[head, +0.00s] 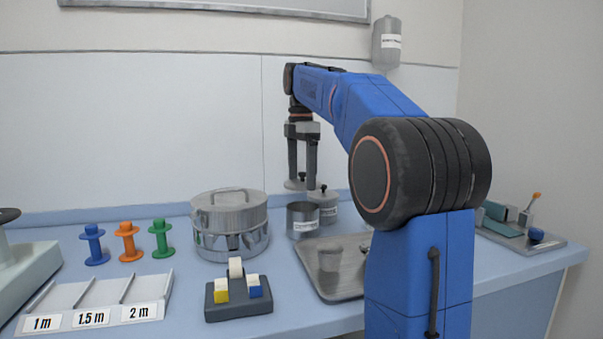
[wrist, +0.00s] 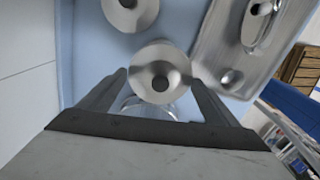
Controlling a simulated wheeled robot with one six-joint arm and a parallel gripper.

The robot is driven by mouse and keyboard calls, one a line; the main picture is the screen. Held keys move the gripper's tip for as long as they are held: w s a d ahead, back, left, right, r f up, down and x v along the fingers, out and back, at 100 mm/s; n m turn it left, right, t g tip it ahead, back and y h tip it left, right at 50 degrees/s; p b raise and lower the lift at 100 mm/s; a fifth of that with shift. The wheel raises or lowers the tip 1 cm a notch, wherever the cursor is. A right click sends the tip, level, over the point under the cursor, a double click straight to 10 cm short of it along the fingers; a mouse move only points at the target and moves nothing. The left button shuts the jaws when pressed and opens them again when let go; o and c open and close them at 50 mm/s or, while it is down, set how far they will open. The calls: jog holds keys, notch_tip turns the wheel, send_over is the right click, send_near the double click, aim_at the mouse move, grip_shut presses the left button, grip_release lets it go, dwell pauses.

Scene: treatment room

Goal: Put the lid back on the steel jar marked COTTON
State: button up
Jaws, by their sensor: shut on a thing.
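My gripper (head: 303,178) is shut on a round steel lid (head: 294,185) with a small dark knob. The lid is held above the counter, near the wall. In the wrist view the lid (wrist: 160,66) sits between the two fingertips, its knob facing the camera. An open steel jar (head: 303,222) with a pale label stands on the counter below the gripper, apart from the lid. Its label is too small to read. A second labelled steel jar (head: 329,208), with its lid on, stands just behind and right of it. A shiny curved thing below the held lid is partly hidden.
A large steel drum (head: 231,240) stands left of the jars. A steel tray (head: 335,291) lies in front right, also in the wrist view (wrist: 209,62). A dark block holder (head: 239,307) and coloured spools (head: 128,243) are further left.

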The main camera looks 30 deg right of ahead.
jog(key=shift+f, duration=2.75)
jog(key=shift+f, duration=0.15)
dwell(0.4)
jog(key=o, duration=1)
jog(key=shift+r, duration=3.5)
grip_shut()
